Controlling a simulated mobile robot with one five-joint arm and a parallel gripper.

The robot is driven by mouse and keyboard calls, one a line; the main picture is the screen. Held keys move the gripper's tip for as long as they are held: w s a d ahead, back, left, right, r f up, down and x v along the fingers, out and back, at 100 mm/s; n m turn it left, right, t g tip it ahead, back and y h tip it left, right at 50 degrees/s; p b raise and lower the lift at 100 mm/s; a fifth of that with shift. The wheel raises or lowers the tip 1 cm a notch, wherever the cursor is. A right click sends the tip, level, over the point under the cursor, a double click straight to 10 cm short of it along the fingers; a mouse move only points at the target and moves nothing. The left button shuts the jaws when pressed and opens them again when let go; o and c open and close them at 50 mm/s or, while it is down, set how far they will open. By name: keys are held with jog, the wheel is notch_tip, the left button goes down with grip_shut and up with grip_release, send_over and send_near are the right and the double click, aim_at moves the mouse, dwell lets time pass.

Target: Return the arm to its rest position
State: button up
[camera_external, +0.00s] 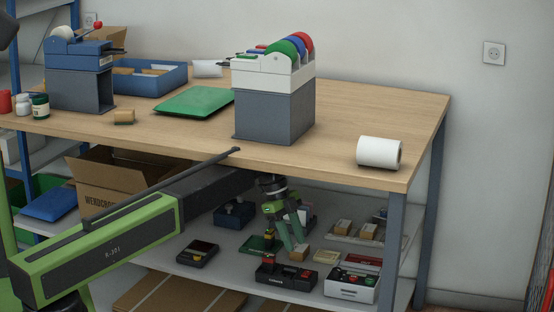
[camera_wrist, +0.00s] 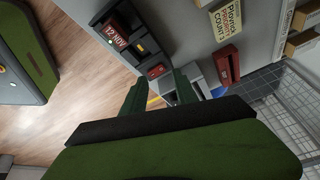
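My arm is green and black and reaches from the lower left to beneath the front edge of the wooden counter (camera_external: 345,165) in the external view. My gripper (camera_external: 283,246) hangs over the grey lower shelf (camera_external: 225,277), among small office items. In the wrist view my gripper (camera_wrist: 158,86) shows two green fingers standing apart, with a pale grey item visible between and beyond them. I see nothing clamped between the fingers. The exact gap between the fingertips and the shelf items is hard to judge.
On the lower shelf a black stamp tray (camera_external: 285,279), a white box (camera_external: 350,284) and a dark device (camera_external: 198,253) are close by. A cardboard box (camera_external: 120,180) is left, behind my arm. A grey stand (camera_external: 272,117) and a paper roll (camera_external: 379,152) are above.

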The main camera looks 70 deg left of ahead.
jog(key=s+d+f+n+g+y, duration=0.1)
jog(key=s+d+n, duration=0.4)
jog(key=d, duration=0.6)
jog(key=s+d+n+y, duration=0.25)
jog(key=s+d, duration=0.45)
jog(key=d, duration=0.4)
jog(key=s+d+f+n+g, duration=0.1)
jog(key=s+d+n, duration=0.45)
jog(key=d, duration=0.55)
notch_tip(320, 180, up, 29)
jog(key=s+p, duration=0.2)
jog(key=p, duration=2.7)
notch_tip(320, 180, down, 50)
jog(key=b, duration=4.9)
jog(key=shift+d+r+g+b, duration=0.15)
jog(key=shift+r+g+b, duration=0.1)
jog(key=shift+g+b, duration=0.05)
